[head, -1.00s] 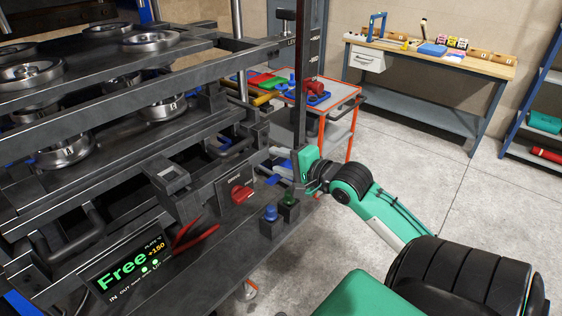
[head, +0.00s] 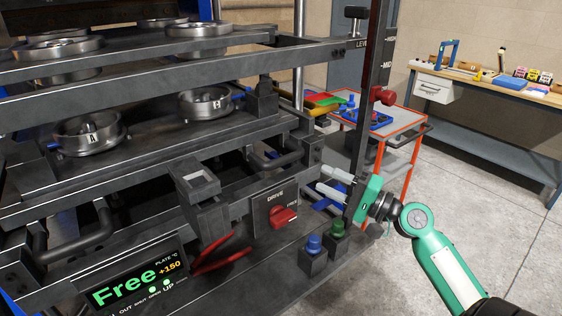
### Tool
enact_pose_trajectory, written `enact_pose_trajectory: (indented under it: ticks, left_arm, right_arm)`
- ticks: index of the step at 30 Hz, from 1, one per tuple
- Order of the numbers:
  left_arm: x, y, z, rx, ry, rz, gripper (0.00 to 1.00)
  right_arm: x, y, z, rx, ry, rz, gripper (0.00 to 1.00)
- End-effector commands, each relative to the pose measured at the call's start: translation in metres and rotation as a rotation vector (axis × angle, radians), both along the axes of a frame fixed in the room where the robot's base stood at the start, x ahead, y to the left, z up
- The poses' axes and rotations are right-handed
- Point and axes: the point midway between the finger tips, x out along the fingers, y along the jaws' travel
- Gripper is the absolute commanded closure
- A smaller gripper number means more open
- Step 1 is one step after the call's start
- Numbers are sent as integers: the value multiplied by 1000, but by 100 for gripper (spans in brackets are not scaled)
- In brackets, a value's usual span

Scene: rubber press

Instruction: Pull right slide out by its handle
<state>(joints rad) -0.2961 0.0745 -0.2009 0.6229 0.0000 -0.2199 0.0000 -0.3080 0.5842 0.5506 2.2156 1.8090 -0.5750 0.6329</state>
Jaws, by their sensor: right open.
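The right slide is a dark plate carrying a round steel mould marked B (head: 206,101). A black bar handle (head: 284,161) sits on the right of the press front, apparently that slide's handle. My right gripper (head: 320,178) comes in from the right with two pale fingers spread apart and nothing between them. It points left toward the handle, a little right of and below it in the picture, apart from it. My left gripper is out of the picture.
A red drive switch (head: 284,216), blue button (head: 314,244) and green button (head: 337,229) sit below my gripper. Another black handle (head: 85,243) is at left. A red-framed cart (head: 404,123) stands behind.

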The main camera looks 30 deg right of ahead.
Motion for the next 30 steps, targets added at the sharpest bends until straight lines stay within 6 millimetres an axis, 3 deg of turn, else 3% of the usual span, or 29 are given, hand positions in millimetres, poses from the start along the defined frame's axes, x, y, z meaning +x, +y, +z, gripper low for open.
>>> enact_pose_trajectory:
  ticks: [5,21,30]
  left_arm:
    - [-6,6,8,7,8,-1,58]
    - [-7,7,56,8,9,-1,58]
    - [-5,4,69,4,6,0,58]
  right_arm:
    - [10,4,6,2,-7,2,59]
    - [91,47,24,3,-6,1,59]
    - [117,61,26,2,-6,1,59]
